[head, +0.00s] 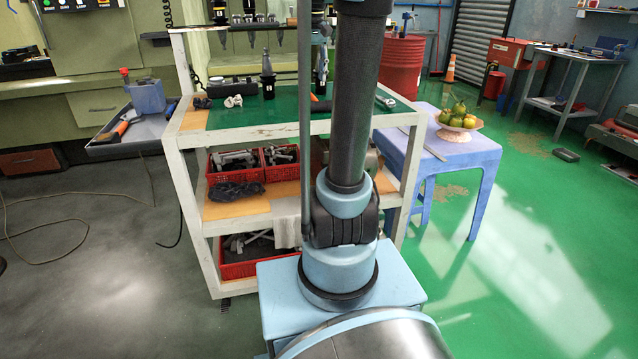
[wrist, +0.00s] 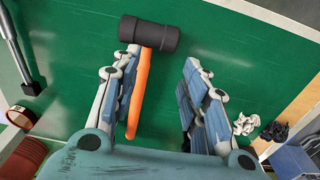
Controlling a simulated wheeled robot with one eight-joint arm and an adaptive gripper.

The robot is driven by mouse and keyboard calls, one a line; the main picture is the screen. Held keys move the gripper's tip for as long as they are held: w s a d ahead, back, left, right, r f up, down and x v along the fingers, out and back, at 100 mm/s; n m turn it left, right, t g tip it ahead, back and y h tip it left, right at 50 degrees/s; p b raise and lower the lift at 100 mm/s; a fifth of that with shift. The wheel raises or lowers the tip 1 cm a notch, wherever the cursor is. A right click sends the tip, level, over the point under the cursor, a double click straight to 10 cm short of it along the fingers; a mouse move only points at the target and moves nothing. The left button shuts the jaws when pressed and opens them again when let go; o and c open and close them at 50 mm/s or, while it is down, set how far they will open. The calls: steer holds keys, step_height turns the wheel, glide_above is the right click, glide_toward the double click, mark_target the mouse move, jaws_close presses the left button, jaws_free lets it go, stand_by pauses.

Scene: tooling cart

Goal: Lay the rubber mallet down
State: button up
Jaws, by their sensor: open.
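The rubber mallet has a black cylindrical head (wrist: 149,35) and an orange handle (wrist: 139,92). In the wrist view it appears to lie on the green cart top (wrist: 225,45). My gripper (wrist: 159,62) is open, its fingers spread on both sides of the handle. The handle runs close along the left finger, and I cannot tell whether they touch. The right finger is well apart from it. In the head view, my arm hides most of the gripper, and only a small part of the mallet (head: 320,106) shows beside it on the cart top.
White crumpled paper (wrist: 246,124) and a dark crumpled cloth (wrist: 275,131) lie beyond the right finger. A dark metal tool (wrist: 17,40) lies at the left. In the head view, a black tool holder (head: 268,78) stands upright on the cart; a blue table (head: 470,150) stands to the right.

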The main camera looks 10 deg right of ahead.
steer(key=s+a+f, duration=0.2)
steer(key=s+f, duration=1)
steer(key=s, duration=0.2)
steer(key=s+a+f+t, duration=0.1)
steer(key=s+a+f, duration=0.2)
steer(key=s+f, duration=1)
steer(key=shift+s+t, duration=0.3)
steer(key=shift+s, duration=0.7)
steer(key=shift+f, duration=0.1)
steer(key=shift+w+f, duration=0.2)
steer(key=shift+w, duration=0.2)
